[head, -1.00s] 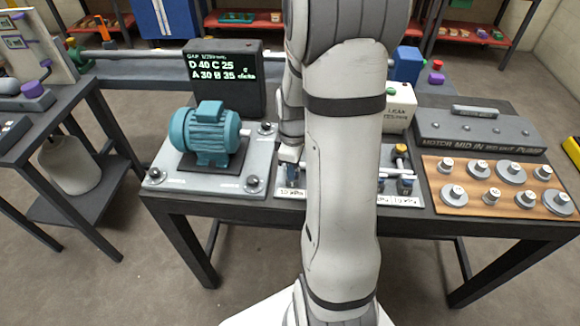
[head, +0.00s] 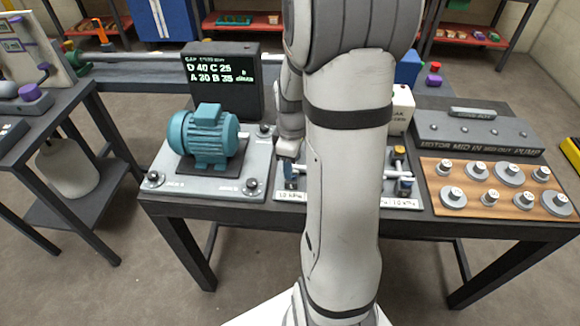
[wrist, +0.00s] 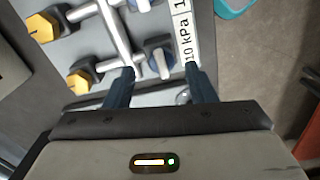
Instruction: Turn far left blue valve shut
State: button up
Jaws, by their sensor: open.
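In the wrist view, a blue valve (wrist: 158,58) with a pale lever handle sits on the grey valve panel (wrist: 84,51) beside a "10 kPa" label. My gripper (wrist: 160,72) is open, with one dark blue finger on each side of the lever's near end. I cannot tell whether either finger touches it. Part of another pale handle shows at the top edge of the wrist view. In the head view, my arm hides most of the panel (head: 408,202); a small blue part shows at its left end, but whether it is finger or valve is unclear.
Two yellow valves (wrist: 80,80) and silver pipes lie left of my fingers in the wrist view. In the head view, a teal motor (head: 203,135) stands left of the panel, a black display (head: 222,80) behind it. A wooden board (head: 478,190) with several weights lies right.

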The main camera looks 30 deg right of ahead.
jog(key=shift+r, duration=2.65)
jog(key=shift+a+r, duration=0.2)
jog(key=shift+a, duration=0.05)
jog(key=s+a+r+m+t, duration=0.2)
jog(key=s+a+r+m, duration=0.6)
jog(key=s+a, duration=0.4)
jog(key=shift+a+m+t, duration=0.25)
jog(key=shift+m+t, duration=0.05)
jog(key=shift+s+a+m, duration=0.15)
jog(key=shift+s+m, duration=0.15)
